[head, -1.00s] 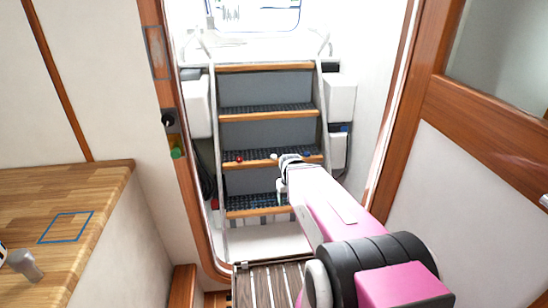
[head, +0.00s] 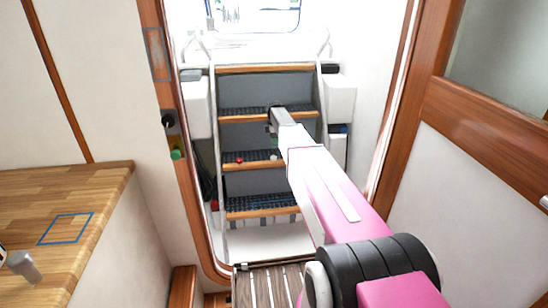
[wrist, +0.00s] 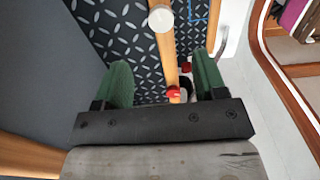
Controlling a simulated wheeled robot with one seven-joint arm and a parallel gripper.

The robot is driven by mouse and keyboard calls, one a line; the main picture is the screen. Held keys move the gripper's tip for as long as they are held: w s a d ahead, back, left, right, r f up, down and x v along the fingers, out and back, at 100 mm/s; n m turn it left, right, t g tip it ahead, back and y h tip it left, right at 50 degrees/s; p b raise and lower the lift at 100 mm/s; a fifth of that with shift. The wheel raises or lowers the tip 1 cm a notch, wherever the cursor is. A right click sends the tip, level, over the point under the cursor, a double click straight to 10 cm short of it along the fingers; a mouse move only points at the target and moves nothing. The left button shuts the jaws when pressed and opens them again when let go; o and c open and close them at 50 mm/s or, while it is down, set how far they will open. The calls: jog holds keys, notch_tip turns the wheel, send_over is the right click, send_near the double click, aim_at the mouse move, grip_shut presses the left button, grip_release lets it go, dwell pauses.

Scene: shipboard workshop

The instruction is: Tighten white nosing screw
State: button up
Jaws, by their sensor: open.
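The white screw (head: 274,157) shows as a small pale round head at the wooden nosing (head: 240,166) of a middle stair step. In the wrist view the white screw (wrist: 160,18) is a round disc at the top, on the wooden strip and beyond my fingertips. My gripper (wrist: 164,75) is open and empty, its two green-padded fingers apart. In the head view my gripper (head: 272,117) is in front of the stairs, above the white screw in the picture and apart from it. A red knob (head: 239,160) sits left of the white screw; red (wrist: 173,93) also shows between my fingers.
Wood-edged steps with dark patterned treads (head: 240,205) rise between white side rails. White boxes (head: 341,98) flank them. A wooden door frame (head: 392,110) stands close on the right. A wooden counter (head: 100,180) is at the left. A slatted floor panel (head: 268,285) lies below the stairs.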

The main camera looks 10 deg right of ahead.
aim_at(274, 157)
notch_tip(274, 157, down, 10)
jog(key=shift+f, duration=0.2)
dwell(0.4)
jog(key=c, duration=0.9)
